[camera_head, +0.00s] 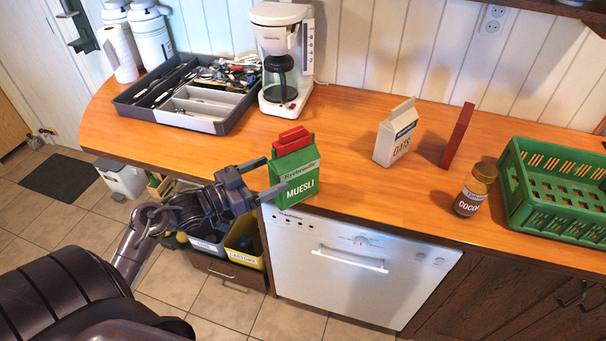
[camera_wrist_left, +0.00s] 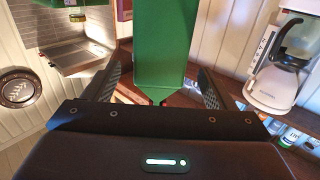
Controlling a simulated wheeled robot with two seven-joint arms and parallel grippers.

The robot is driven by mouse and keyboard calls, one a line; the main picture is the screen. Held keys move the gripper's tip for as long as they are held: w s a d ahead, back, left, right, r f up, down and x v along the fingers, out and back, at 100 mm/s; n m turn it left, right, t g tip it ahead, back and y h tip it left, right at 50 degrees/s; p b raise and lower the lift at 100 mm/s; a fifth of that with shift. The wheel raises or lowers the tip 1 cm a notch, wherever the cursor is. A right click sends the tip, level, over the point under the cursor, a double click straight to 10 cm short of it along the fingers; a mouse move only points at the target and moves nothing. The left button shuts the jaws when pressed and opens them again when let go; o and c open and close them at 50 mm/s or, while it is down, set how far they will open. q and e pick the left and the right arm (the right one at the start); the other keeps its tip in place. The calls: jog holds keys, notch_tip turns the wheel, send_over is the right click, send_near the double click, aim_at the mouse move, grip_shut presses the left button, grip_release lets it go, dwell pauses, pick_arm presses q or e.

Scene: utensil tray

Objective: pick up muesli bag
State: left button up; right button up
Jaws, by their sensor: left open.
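The muesli bag (camera_head: 298,176) is a green carton-like pack with white "MUESLI" lettering. It stands upright near the counter's front edge, above the dishwasher. My left gripper (camera_head: 275,174) is at its left side, with the jaws open and the fingers reaching toward it. My right gripper is not in view.
A utensil tray (camera_head: 213,126) and a coffee maker (camera_head: 282,62) stand behind. An oats pack (camera_head: 396,137), a red box (camera_head: 458,136), a cocoa jar (camera_head: 474,190) and a green crate (camera_head: 516,205) are to the right. The counter between muesli and oats is clear.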

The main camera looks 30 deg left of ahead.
aim_at(291, 164)
pick_arm(q)
jog(key=x, duration=0.2)
jog(key=p+x, duration=0.2)
jog(key=x, duration=0.1)
jog(key=shift+w+d+r, duration=0.15)
jog(key=shift+w+r, duration=0.1)
jog(key=shift+w, duration=0.1)
jog(key=shift+w+d+f+p, duration=0.1)
jog(key=shift+w+d+p, duration=0.1)
jog(key=shift+w+p, duration=0.15)
jog(key=shift+f, duration=0.1)
jog(key=c, duration=1.2)
jog(key=shift+c, duration=0.8)
jog(key=shift+w, duration=0.1)
